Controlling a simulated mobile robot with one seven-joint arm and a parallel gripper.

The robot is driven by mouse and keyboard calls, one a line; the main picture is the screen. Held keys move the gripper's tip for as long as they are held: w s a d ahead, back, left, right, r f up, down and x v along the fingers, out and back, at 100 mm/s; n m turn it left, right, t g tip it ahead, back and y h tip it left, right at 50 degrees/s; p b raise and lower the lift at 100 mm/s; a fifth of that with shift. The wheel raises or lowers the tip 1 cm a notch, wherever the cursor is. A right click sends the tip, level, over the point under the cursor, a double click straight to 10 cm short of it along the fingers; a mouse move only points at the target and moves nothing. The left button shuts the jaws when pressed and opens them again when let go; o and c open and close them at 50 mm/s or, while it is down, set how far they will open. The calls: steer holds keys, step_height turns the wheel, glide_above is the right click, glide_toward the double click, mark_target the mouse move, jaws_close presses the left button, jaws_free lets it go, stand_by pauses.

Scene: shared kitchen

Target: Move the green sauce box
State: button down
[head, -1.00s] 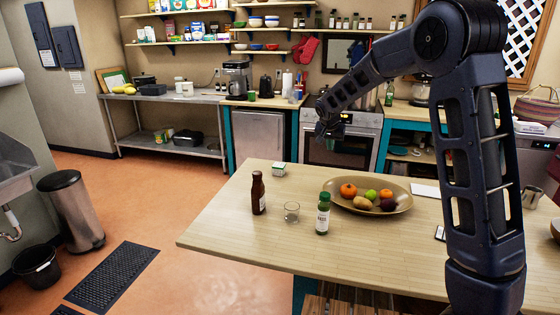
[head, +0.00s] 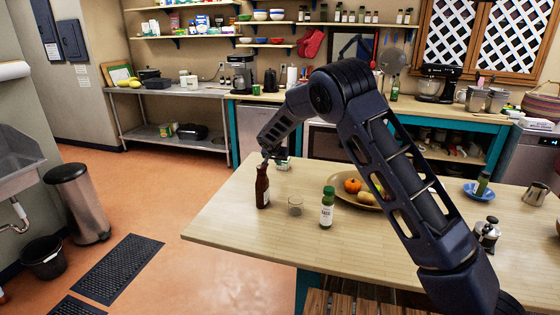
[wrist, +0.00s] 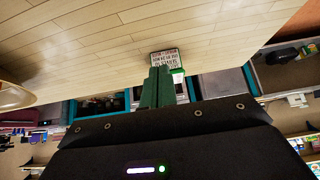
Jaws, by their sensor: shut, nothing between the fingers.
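The green sauce box, a small white and green box (head: 283,165), stands near the far left edge of the wooden table, behind the brown bottle. In the wrist view the box (wrist: 166,57) shows a printed white label and a green strip, just beyond the fingertips. My gripper (head: 267,156) is close to the box's left side in the head view. In the wrist view its two green fingers (wrist: 157,72) are shut together and empty. They overlap part of the box in the picture; I cannot tell whether they touch it.
On the table (head: 240,225), a brown bottle (head: 262,188) stands just in front of my gripper. A glass (head: 295,206), a green-capped bottle (head: 327,208) and a fruit plate (head: 345,199) are to the right. The table's front left is clear.

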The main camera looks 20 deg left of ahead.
mark_target(283, 163)
steer(key=w, duration=1)
steer(key=shift+d, duration=0.1)
steer(key=shift+w+f, duration=0.15)
steer(key=shift+w, duration=0.15)
steer(key=shift+s+f, duration=0.15)
steer(key=shift+f, duration=0.55)
steer(key=shift+f, duration=0.1)
